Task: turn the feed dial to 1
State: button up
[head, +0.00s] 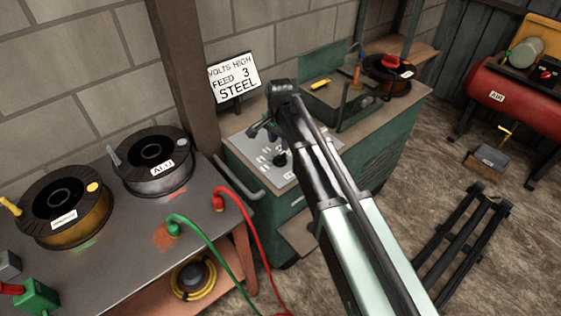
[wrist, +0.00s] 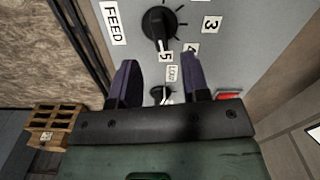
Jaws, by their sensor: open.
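In the head view my gripper (head: 268,133) is over the control panel (head: 290,172) of the green machine, and my arm hides part of the panel.
A small switch (wrist: 162,93) with a label shows between my fingers, and a red button (wrist: 228,95) to the right. Wire spools (head: 152,165) stand on the left bench.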

aim_at(280, 154)
notch_tip(280, 154, down, 7)
jog(key=b, duration=0.5)
jog(key=shift+f, duration=0.1)
jog(key=shift+r, duration=0.2)
grip_shut()
